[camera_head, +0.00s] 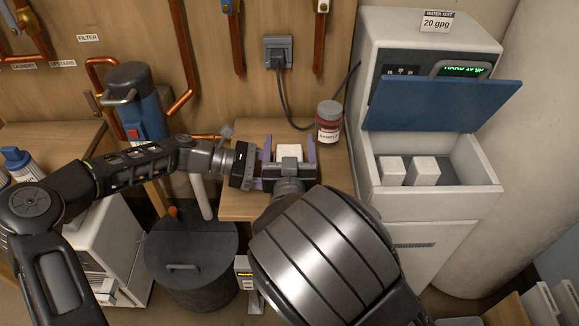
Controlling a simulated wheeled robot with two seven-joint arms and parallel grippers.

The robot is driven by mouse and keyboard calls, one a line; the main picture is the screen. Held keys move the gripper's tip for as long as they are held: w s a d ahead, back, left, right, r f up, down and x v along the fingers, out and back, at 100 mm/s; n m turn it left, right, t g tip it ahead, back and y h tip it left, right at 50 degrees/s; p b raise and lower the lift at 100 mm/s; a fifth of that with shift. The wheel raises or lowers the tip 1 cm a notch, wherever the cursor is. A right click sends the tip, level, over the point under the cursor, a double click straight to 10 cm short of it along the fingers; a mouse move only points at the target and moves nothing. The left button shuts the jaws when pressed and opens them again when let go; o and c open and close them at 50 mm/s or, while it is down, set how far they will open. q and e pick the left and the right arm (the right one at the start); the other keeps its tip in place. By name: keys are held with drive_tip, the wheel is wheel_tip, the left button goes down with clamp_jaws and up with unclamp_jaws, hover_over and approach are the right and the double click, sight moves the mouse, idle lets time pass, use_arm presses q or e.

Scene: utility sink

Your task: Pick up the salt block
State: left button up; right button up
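A white salt block (289,151) appears to rest on the small wooden table top (240,207). My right gripper (289,147) reaches over the table from the front. Its two purple fingers stand on either side of the block, with a small gap at each side, so it looks open around the block. The gripper body hides the block's near lower part. My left gripper (255,167) comes in from the left, close beside the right gripper. Whether its fingers are open or shut does not show clearly. Two more white blocks (391,170) (424,170) sit in the softener's open bin (430,206).
A red-brown jar (329,122) stands on the table at the back right. The blue lid (441,105) of the water softener is raised. A blue filter canister (140,108) and copper pipes are at the left. A dark lidded bin (190,258) stands below.

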clamp_jaws()
idle(0.7)
drive_tip(key=shift+r, duration=0.1)
